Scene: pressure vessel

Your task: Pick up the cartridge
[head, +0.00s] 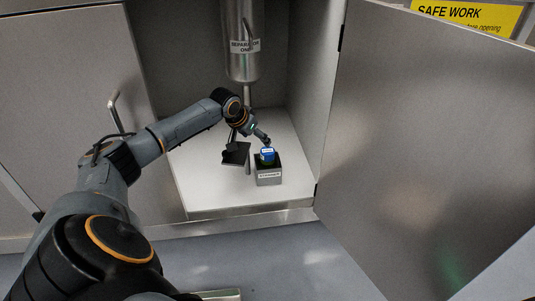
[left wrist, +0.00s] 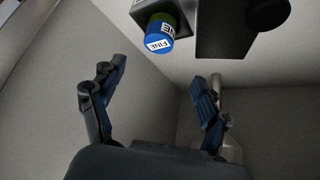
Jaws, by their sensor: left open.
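The cartridge (head: 267,155) is a short blue cylinder with a white label and a green lower part. It stands in a small grey labelled box on the cabinet floor. In the left wrist view the cartridge (left wrist: 160,36) shows "FINE" on its labels, at the top of the picture beyond my fingers. My left gripper (head: 262,140) is just above and beside the cartridge in the head view. In the left wrist view my left gripper (left wrist: 158,90) has its fingers spread wide with nothing between them. My right gripper is in neither view.
The grey box (head: 268,178) holds the cartridge. A dark holder (head: 236,154) stands left of it. A steel vessel (head: 242,45) hangs above, with a pipe going down. The open cabinet door (head: 420,130) bounds the right side. The cabinet floor (head: 215,190) is clear in front.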

